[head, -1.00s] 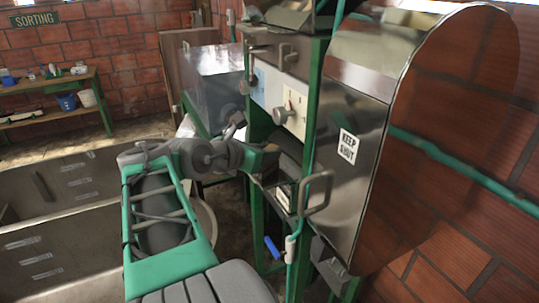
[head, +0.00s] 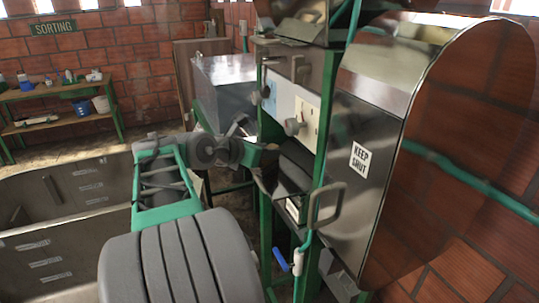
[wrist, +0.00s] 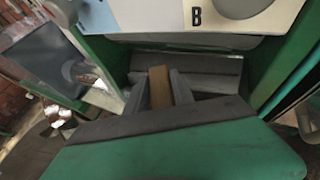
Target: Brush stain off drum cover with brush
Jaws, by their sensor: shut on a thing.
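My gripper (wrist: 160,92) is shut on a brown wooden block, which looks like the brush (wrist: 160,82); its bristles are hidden. In the head view my arm reaches the green-framed machine, and my gripper tip is mostly hidden by the arm and wrist. A dark rounded cover, probably the drum cover (head: 296,166), sits below the control panel, just right of my wrist. In the wrist view a grey surface (wrist: 205,65) lies just beyond the fingers, below a panel marked B; I cannot tell whether the brush touches it. I cannot make out a stain.
A tall steel housing (head: 355,190) labelled KEEP SHUT stands right of my gripper. A bent handle (head: 325,205) and a blue-handled valve (head: 281,259) stick out near the cover. Grey tanks (head: 80,185) stand at left.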

